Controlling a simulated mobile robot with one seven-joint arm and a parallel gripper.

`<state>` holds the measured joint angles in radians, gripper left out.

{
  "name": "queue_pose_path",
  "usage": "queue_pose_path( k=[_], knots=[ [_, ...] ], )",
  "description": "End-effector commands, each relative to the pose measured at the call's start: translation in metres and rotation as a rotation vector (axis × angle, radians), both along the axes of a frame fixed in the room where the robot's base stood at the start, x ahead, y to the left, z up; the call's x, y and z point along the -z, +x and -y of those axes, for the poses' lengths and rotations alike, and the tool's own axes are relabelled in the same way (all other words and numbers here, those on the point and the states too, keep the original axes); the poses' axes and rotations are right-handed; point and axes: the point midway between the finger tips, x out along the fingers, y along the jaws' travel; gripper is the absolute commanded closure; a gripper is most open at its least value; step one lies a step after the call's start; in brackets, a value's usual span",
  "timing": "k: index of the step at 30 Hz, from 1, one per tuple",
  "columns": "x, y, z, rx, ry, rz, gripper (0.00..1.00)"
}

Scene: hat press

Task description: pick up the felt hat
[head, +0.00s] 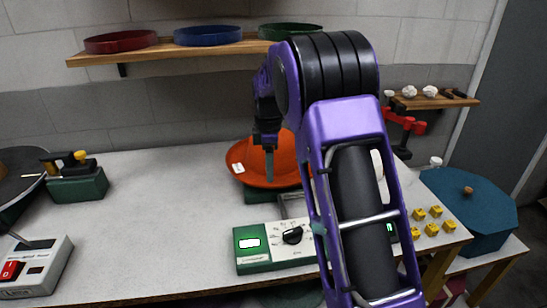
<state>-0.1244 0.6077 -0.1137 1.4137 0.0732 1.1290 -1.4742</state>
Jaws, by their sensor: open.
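The orange felt hat (246,157) is at the middle of the table, with a broad rim and a small white tag on its left side. My purple arm hides its right part. My gripper (269,165) points down in front of the hat in this view, its fingers overlapping the orange surface. The jaws are open, seen nearly edge-on. I cannot tell whether the fingers touch the hat or stand apart from it.
A green control box (246,262) with a dial sits in front of the hat, partly behind my arm. A shelf (180,50) with red, blue and green round pieces is above. Yellow blocks (433,229) lie at right. The left-centre table (160,205) is clear.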

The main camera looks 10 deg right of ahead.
Motion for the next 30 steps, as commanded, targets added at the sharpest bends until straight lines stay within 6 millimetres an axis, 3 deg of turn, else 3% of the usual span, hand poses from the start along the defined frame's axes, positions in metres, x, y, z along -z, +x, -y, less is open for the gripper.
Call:
queue_pose_path(
  k=[9, 17, 25, 30],
  knots=[
    [0.044, -0.002, 0.004, -0.001, -0.001, -0.003, 0.53],
    [0.047, -0.002, 0.004, -0.001, 0.000, -0.001, 0.53],
    [0.046, -0.002, 0.004, -0.001, -0.001, -0.001, 0.98],
    [0.046, -0.002, 0.004, -0.001, -0.001, -0.001, 1.00]
  ],
)
